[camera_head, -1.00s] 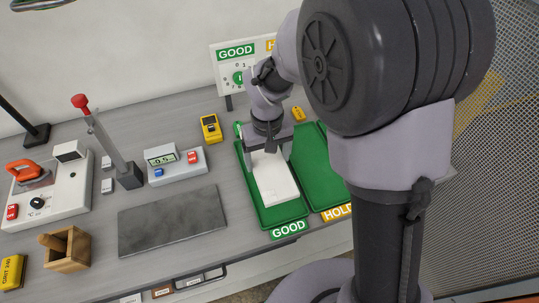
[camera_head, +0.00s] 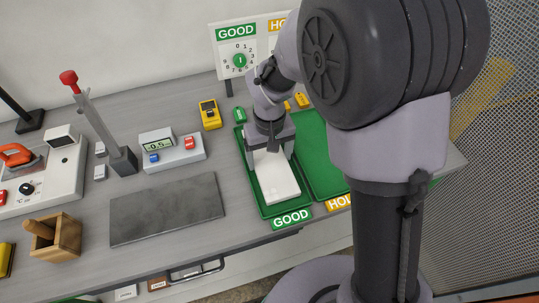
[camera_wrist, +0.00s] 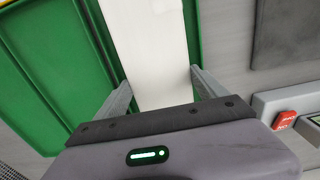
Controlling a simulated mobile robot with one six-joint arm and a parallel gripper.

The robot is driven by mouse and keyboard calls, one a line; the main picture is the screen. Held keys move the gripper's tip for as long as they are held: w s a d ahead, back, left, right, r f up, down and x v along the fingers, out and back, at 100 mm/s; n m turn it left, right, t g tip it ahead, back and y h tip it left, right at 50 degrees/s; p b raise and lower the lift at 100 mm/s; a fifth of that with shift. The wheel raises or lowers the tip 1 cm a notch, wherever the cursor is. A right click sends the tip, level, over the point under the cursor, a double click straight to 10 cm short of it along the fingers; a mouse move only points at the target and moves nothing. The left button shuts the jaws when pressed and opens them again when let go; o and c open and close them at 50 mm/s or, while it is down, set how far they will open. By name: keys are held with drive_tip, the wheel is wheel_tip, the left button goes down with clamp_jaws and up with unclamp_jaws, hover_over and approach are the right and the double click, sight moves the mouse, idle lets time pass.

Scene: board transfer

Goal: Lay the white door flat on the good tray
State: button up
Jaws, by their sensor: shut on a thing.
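The white door (camera_head: 277,180) is a pale flat rectangle. It lies lengthwise over the green good tray (camera_head: 283,211), inside its outline; I cannot tell whether it fully touches the tray floor. My gripper (camera_head: 268,150) is at the door's far end, pointing down, with its fingers on the door's two long sides. In the wrist view the door (camera_wrist: 160,45) runs between the fingertips of my gripper (camera_wrist: 161,80), shut on it. A strip of the good tray (camera_wrist: 205,38) shows beside the door. The door's far end is hidden by my gripper.
The green hold tray (camera_head: 320,160) stands close on the right, partly behind my arm. A grey slab (camera_head: 168,208), a display box (camera_head: 172,152), a red-knobbed lever (camera_head: 100,125) and a yellow meter (camera_head: 209,114) stand to the left. A sign board (camera_head: 240,50) is behind.

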drive_tip(key=shift+f, duration=0.3)
drive_tip(key=o, duration=1.6)
wheel_tip(320, 180, up, 17)
drive_tip(key=p, duration=0.6)
drive_tip(key=shift+r, duration=0.2)
drive_tip(key=s+d+r+m+t+y+b, duration=0.1)
drive_tip(key=s+d+r+m+t+b, duration=0.1)
drive_tip(key=s, duration=0.6)
drive_tip(key=s+d+r+m+t+y+b, duration=0.1)
drive_tip(key=s+d+r+m+t+b, duration=0.1)
drive_tip(key=s+d+m, duration=0.3)
drive_tip(key=s+d+t+b, duration=0.1)
drive_tip(key=s, duration=0.3)
drive_tip(key=shift+d+m+t, duration=0.2)
drive_tip(key=shift+m+t, duration=0.1)
drive_tip(key=shift+t, duration=0.1)
